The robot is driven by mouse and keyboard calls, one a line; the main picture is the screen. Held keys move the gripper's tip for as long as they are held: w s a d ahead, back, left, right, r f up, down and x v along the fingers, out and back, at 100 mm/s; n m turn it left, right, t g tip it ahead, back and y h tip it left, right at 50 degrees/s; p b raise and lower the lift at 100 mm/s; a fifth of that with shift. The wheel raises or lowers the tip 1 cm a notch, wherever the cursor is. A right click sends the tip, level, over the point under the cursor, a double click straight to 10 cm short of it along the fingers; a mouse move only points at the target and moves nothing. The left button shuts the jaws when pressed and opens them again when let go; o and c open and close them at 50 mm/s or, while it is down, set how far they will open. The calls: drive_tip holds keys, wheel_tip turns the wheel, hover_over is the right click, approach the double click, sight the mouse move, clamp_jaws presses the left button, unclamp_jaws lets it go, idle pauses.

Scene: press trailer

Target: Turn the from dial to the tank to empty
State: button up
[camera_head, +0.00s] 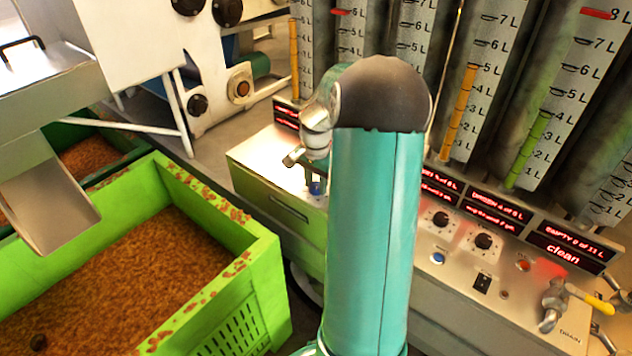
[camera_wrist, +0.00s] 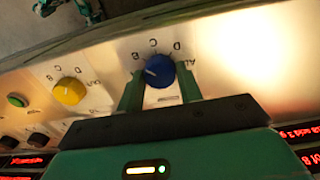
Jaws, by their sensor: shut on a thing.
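In the wrist view a blue dial (camera_wrist: 160,72) sits on the metal panel, with small letters around it. My gripper (camera_wrist: 159,88) has its two teal fingers on either side of this dial and is shut on it. A pale pointer mark on the dial seems to lean left in that view; its exact setting is hard to read. A yellow dial (camera_wrist: 69,91), also ringed with letters, is to the left. I cannot read which dial is labelled "from". In the head view my arm hides the gripper. The red display reading "EMPTY 0 of 11 L" and "clean" (camera_head: 565,247) is at the right.
A green button (camera_wrist: 17,101) is beside the yellow dial. In the head view, tall gauged tanks (camera_head: 585,70) stand behind the panel. Black knobs (camera_head: 484,240), a switch (camera_head: 481,283) and a drain tap (camera_head: 552,303) are on the right. A green crate (camera_head: 265,262) stands at left.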

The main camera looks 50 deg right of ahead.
drive_tip(key=shift+m, duration=0.3)
drive_tip(key=m, duration=0.8)
idle(0.6)
drive_tip(key=o, duration=1)
